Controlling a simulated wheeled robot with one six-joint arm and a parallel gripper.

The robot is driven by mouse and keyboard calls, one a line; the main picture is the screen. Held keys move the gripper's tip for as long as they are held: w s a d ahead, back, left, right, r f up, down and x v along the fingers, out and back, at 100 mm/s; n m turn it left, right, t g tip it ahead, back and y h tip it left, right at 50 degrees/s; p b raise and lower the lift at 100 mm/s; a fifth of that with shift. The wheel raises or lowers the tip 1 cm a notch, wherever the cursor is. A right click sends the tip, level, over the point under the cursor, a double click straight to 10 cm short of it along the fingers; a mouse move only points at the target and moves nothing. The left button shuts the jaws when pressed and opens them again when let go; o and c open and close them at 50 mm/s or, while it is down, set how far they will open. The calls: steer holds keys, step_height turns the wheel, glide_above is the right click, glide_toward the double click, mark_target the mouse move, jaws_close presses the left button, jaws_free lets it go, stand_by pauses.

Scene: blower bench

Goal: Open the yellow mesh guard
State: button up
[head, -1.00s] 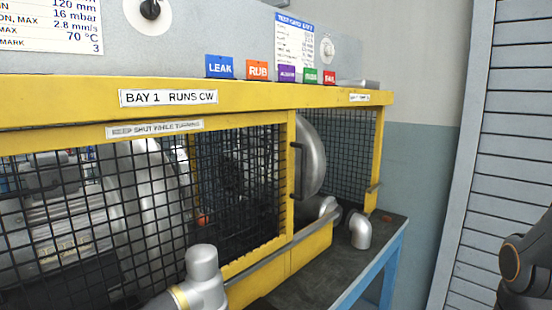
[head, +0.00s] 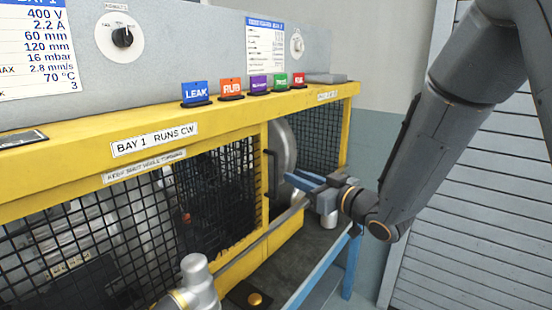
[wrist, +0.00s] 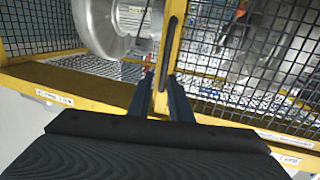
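The yellow mesh guard (head: 150,205) is a yellow-framed panel of black wire mesh on the front of the bench. It looks shut. Its black vertical handle (head: 271,173) is on the yellow upright at the panel's right end. In the wrist view the handle (wrist: 173,38) shows as a dark bar on the yellow post, beyond my fingertips. My gripper (head: 294,180) is just right of the handle in the head view, pointing left towards it. In the wrist view my gripper (wrist: 160,88) has its two fingers apart, with nothing held between them. Contact with the handle cannot be told.
A grey pipe fitting (head: 195,275) stands in front of the guard at lower left. A silver rail (head: 250,247) runs along the guard's lower edge. Coloured tags, including LEAK (head: 195,92), stand on the yellow top beam. A silver rounded casing (wrist: 112,22) lies behind the mesh.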

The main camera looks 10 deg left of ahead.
steer(key=shift+y, duration=0.3)
steer(key=p+x, duration=0.1)
steer(key=x, duration=0.1)
steer(key=p+x, duration=0.1)
steer(key=x, duration=0.2)
steer(key=p+x, duration=0.1)
steer(key=x, duration=0.2)
steer(key=shift+s+a+r, duration=0.2)
steer(key=shift+s+r, duration=0.05)
steer(key=shift+r, duration=0.1)
jaws_close()
steer(key=shift+d, duration=0.1)
